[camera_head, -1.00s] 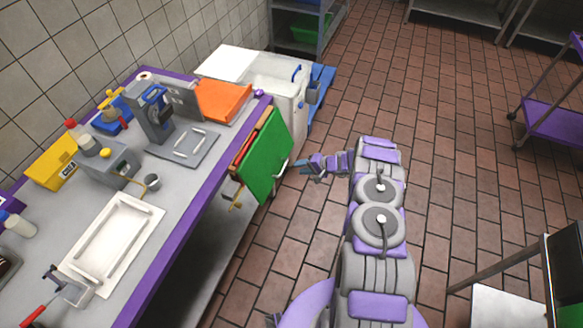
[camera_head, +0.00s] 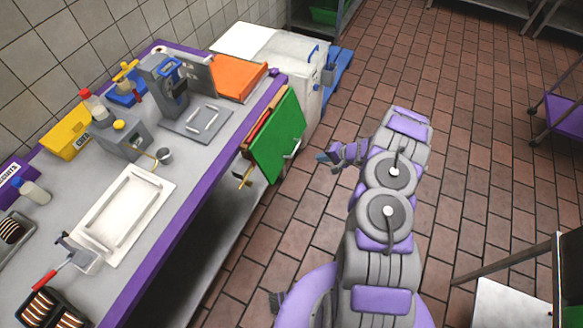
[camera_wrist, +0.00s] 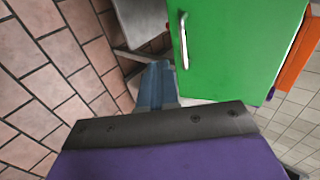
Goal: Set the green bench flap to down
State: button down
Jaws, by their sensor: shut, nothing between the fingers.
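The green bench flap (camera_head: 279,137) hangs at the right side of the bench, its face steep and its exact angle hard to judge. A pale bar handle (camera_head: 293,149) sits near its right edge. My gripper (camera_head: 324,157) is shut and empty, to the right of the flap and apart from the handle in the head view. In the wrist view, the blue fingers of my gripper (camera_wrist: 157,88) lie together just left of and below the flap (camera_wrist: 235,45). The handle (camera_wrist: 183,40) stands above the fingertips there.
The bench (camera_head: 205,178) carries a white tray (camera_head: 102,240), an orange board (camera_head: 238,76), a grey press (camera_head: 166,85) and a yellow bin (camera_head: 68,135). A white cabinet (camera_head: 312,95) stands beyond the flap.

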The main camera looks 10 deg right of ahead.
jog(key=g+b, duration=0.1)
send_near(279, 172)
jog(key=shift+b+x, duration=1.45)
jog(key=shift+x, duration=1.8)
jog(key=shift+w+d, duration=0.1)
